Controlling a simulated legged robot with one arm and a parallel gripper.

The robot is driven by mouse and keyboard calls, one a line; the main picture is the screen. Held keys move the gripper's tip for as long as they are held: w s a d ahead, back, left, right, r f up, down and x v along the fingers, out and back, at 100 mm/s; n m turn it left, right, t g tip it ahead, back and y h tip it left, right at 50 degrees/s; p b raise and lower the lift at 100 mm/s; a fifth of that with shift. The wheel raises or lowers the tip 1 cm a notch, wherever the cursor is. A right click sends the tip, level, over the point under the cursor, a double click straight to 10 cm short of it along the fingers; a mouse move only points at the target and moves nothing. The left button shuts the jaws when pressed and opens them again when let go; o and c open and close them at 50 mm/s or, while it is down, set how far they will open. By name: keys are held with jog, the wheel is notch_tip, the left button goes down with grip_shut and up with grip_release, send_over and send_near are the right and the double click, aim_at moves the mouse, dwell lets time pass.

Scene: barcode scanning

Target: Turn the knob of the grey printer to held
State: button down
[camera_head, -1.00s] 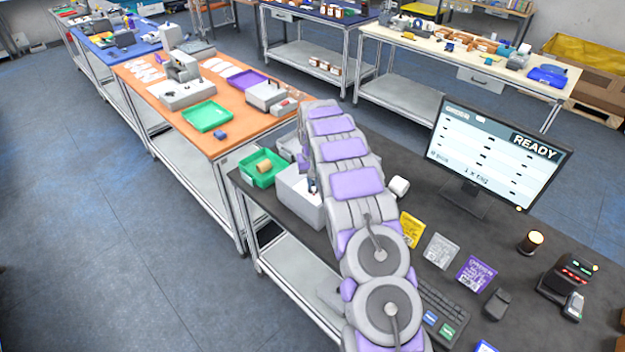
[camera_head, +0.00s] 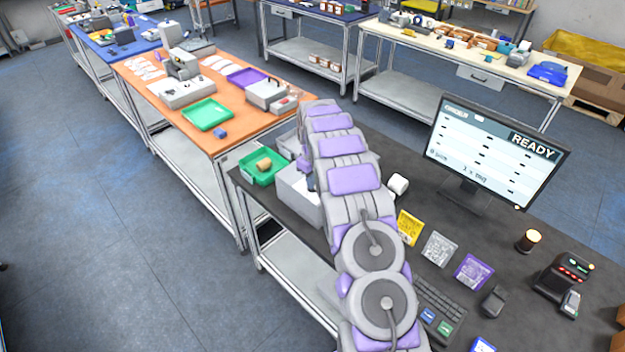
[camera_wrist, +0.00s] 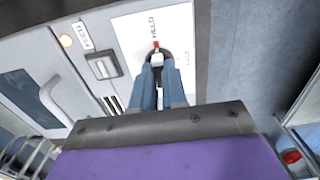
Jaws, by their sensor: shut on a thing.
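The grey printer (camera_head: 298,194) stands at the left end of the dark table in the head view, partly hidden by my arm. Its front panel fills the upper left of the wrist view (camera_wrist: 95,58). The knob (camera_wrist: 157,57) sits on a white label plate there. Its red-tipped pointer points up toward the word HELD (camera_wrist: 152,28). A second, unclear word is to the right of the knob. My gripper (camera_wrist: 160,75) has its two blue-grey fingers shut on the knob's grip. In the head view the knob and fingertips are hidden behind my arm.
A green tray (camera_head: 264,168) stands beside the printer. A monitor (camera_head: 494,152) reading READY, cards and a keyboard (camera_head: 440,305) are right of my arm.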

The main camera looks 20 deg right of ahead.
jog(key=shift+w+r, duration=0.1)
dwell(0.3)
jog(key=c, duration=1.2)
grip_release()
jog(key=shift+o, duration=0.2)
notch_tip(320, 180, up, 17)
jog(key=shift+r, duration=0.1)
